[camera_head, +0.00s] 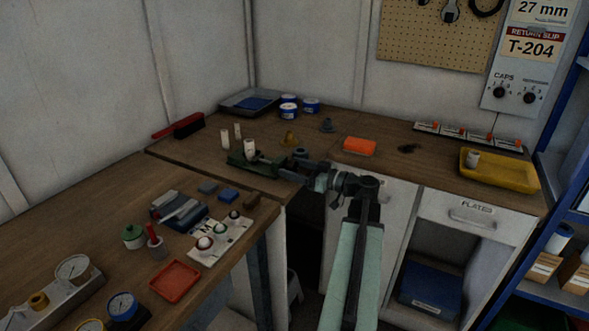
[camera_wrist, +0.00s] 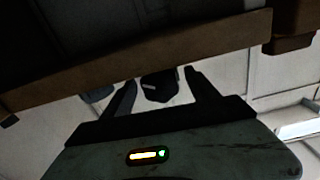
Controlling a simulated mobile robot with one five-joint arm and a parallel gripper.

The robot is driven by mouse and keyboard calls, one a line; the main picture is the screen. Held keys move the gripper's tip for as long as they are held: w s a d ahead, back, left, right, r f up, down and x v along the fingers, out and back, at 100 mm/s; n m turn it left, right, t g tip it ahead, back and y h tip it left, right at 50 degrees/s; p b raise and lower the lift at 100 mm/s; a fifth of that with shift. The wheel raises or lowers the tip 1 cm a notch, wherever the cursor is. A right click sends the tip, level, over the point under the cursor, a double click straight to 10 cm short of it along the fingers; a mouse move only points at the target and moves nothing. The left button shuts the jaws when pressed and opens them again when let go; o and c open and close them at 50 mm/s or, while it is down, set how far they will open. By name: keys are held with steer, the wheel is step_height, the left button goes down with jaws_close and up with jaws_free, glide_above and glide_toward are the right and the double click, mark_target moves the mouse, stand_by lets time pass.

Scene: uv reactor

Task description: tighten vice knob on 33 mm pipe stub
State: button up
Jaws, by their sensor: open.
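A green vice (camera_head: 262,164) sits at the front corner of the far bench. A pale pipe stub (camera_head: 250,147) stands upright at it; I cannot tell how firmly it is held. My gripper (camera_head: 300,166) is just right of the vice, at the bench's front edge. In the wrist view my gripper (camera_wrist: 160,78) is open, its two dark fingers apart. A dark rounded part with a small light mark (camera_wrist: 160,88), possibly the vice knob, shows between the fingers. I cannot tell whether they touch it. The knob is not clear in the head view.
The bench edge (camera_wrist: 100,73) runs close above the fingers in the wrist view. Other pale stubs (camera_head: 224,139) stand behind the vice. An orange block (camera_head: 360,146) and a yellow tray (camera_head: 498,172) lie to the right. Gauges and a red tray (camera_head: 176,281) crowd the left bench.

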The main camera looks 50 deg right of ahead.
steer(key=c, duration=1.4)
steer(key=m, duration=0.4)
steer(key=shift+m, duration=0.4)
steer(key=o, duration=1.4)
steer(key=shift+s, duration=0.1)
